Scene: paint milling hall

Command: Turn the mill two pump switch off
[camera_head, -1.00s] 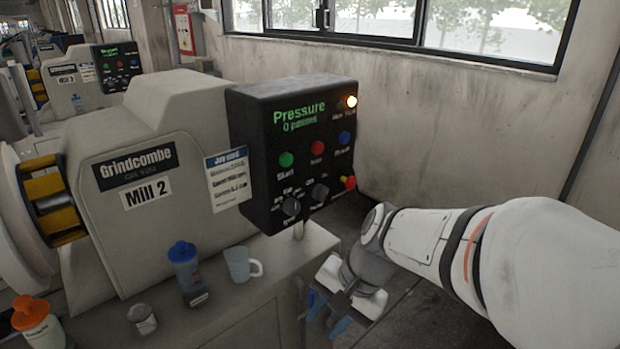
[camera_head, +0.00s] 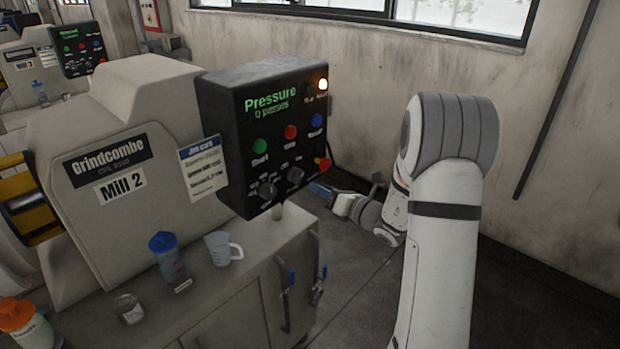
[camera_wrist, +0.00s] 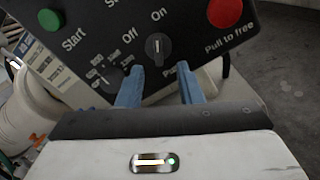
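The Mill 2 control panel (camera_head: 232,140) is a black box on the mill's cabinet. The pump switch (camera_head: 296,175) is a dark rotary knob, low on the panel. In the wrist view the pump switch (camera_wrist: 156,47) sits beside the words Off and On, its white mark pointing up towards On. The label under it is partly hidden by a finger. My gripper (camera_wrist: 160,84) is open and empty, its blue fingers apart just below the knob in the picture. In the head view my gripper (camera_head: 322,189) is by the panel's lower right.
A second knob (camera_head: 267,189) is left of the pump switch. A red push button (camera_head: 321,163) is to its right. A mug (camera_head: 222,248), a blue-capped bottle (camera_head: 168,256) and a jar (camera_head: 128,308) stand on the cabinet top. Blue-handled valves (camera_head: 290,277) are on its side.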

